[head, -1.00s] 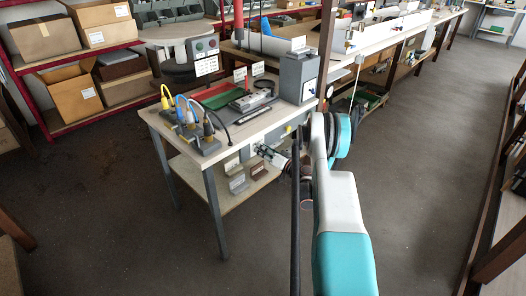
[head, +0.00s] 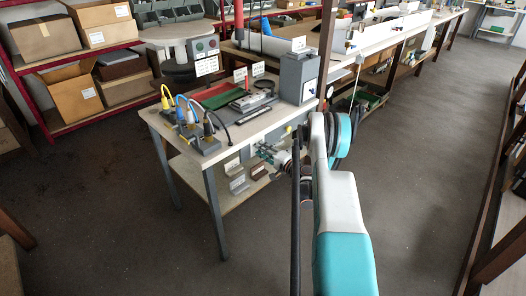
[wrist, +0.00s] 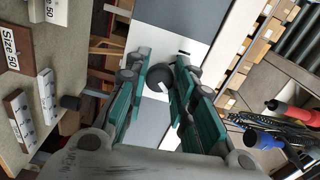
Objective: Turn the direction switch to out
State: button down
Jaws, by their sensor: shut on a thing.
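The direction switch appears as a dark round knob (wrist: 158,80) on a grey and white panel (wrist: 168,45) in the wrist view. It sits between my gripper's (wrist: 158,76) two green fingers, which are closed on its sides. A pale mark shows on the knob, but I cannot read which way it points. In the head view my gripper (head: 268,152) is at the front side of the workbench (head: 160,122), below the top's edge. The knob itself cannot be made out there.
A grey box machine (head: 298,78) and several corded plugs (head: 190,125) stand on the bench. A lower shelf (head: 205,195) holds small labelled profiles (head: 238,184). In the wrist view, red (wrist: 290,112) and blue (wrist: 263,138) handles lie at right. Floor at left is open.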

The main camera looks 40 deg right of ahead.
jog(key=shift+m, duration=0.5)
jog(key=c, duration=1.3)
grip_release()
jog(key=shift+d, duration=0.1)
jog(key=shift+c, duration=0.2)
